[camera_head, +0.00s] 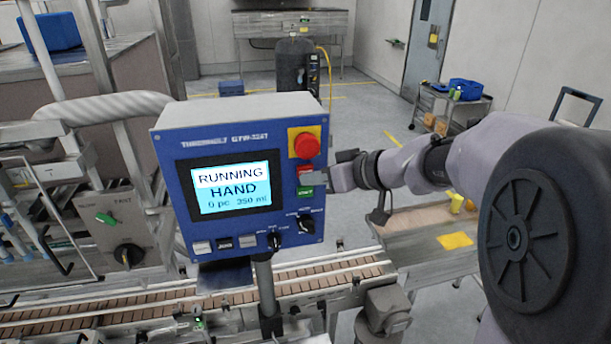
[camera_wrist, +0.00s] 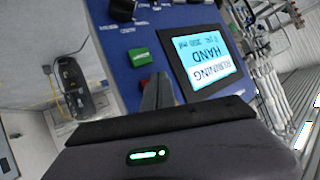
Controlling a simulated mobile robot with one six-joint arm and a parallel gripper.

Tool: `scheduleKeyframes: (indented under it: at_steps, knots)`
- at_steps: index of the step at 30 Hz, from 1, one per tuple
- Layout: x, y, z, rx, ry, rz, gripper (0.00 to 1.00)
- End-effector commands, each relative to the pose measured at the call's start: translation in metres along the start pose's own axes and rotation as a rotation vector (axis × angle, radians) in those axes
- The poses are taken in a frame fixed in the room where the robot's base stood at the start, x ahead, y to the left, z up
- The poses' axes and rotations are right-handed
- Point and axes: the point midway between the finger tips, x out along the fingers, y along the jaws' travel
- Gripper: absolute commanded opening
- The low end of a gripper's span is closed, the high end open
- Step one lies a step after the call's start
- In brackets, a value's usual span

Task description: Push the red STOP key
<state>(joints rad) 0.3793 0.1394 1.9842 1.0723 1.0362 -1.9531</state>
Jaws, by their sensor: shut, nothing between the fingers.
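The blue control panel (camera_head: 170,150) carries a lit screen (camera_head: 235,190) reading RUNNING HAND. The red STOP key (camera_head: 304,169) is on its right side, between the big red mushroom button (camera_head: 305,144) above and the green key (camera_head: 305,190) below. My gripper (camera_head: 316,181) is shut and empty, its tips in front of the right part of the red key. In the wrist view my gripper (camera_wrist: 158,90) covers most of the red key, with red edges showing beside the fingers; the green key (camera_wrist: 141,56) is clear. I cannot tell whether the tips touch the red key.
The mushroom button on its yellow plate sits close above the fingers. Black knobs (camera_head: 305,223) and small keys (camera_head: 225,243) line the panel's lower edge. A conveyor (camera_head: 130,305) runs below. A table with a yellow cloth (camera_head: 456,240) stands right, below my arm.

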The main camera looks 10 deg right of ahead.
Motion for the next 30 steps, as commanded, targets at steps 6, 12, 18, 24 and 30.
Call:
scheduleKeyframes:
  at_steps: [6, 12, 18, 24, 30]
  knots:
    - [0.0001, 0.0000, -0.0005, 0.001, 0.000, 0.000, 0.00]
    - [0.0008, 0.0004, -0.0006, 0.001, 0.000, 0.000, 0.00]
    - [0.0027, 0.0016, -0.0014, 0.001, 0.000, -0.001, 0.00]
    - [0.0044, 0.0030, -0.0029, 0.000, 0.000, 0.000, 0.00]
    - [0.0061, 0.0041, -0.0040, 0.002, 0.000, -0.001, 0.00]
